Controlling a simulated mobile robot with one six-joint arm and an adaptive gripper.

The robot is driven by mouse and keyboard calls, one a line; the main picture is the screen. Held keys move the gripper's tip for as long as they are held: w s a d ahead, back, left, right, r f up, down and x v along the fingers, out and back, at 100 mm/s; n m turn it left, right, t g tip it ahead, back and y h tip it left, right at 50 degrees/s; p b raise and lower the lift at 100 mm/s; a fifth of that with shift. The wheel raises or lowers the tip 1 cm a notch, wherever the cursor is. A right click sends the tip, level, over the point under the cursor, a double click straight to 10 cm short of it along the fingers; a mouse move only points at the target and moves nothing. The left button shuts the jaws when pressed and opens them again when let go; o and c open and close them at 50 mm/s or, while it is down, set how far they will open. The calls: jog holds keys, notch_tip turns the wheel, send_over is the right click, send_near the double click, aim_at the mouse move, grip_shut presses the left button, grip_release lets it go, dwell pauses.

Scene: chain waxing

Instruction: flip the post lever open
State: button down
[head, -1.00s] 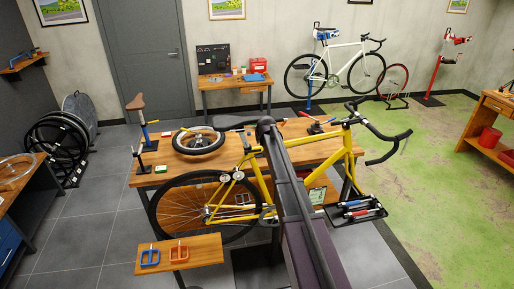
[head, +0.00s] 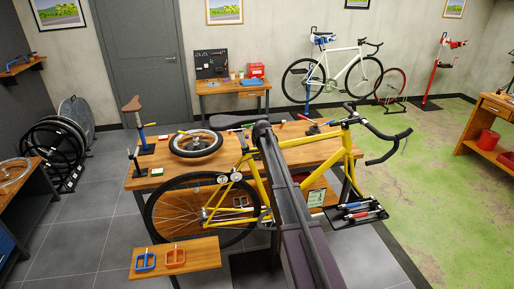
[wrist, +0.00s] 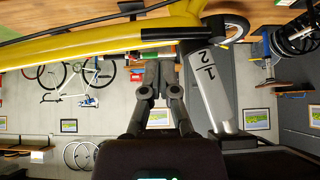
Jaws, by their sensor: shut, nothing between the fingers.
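My gripper (wrist: 160,70) is in the wrist view, its two dark fingers pressed together and empty. A thick grey tube (wrist: 210,90) with dark marks stands just right of the fingers, and I cannot tell what it belongs to. A small green and red piece (wrist: 165,48) shows by the fingertips, under the yellow bike frame tube (wrist: 100,45). I cannot make out the post lever with certainty. In the head view, my arm hides my gripper. Two short posts stand at the workbench's left end: a blue one (head: 142,137) with a brown saddle and a dark one (head: 136,162).
The yellow bike (head: 262,185) stands along the front of the wooden workbench (head: 225,160). A wheel (head: 196,144) lies on the bench. A small wooden shelf (head: 205,257) carries a blue clamp (head: 146,262) and an orange clamp (head: 175,257). A tool tray (head: 357,212) is at the right.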

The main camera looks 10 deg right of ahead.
aim_at(256, 149)
jog(key=shift+b+x, duration=1.55)
jog(key=shift+x, duration=0.8)
jog(key=shift+s+d, duration=0.1)
jog(key=shift+d, duration=0.25)
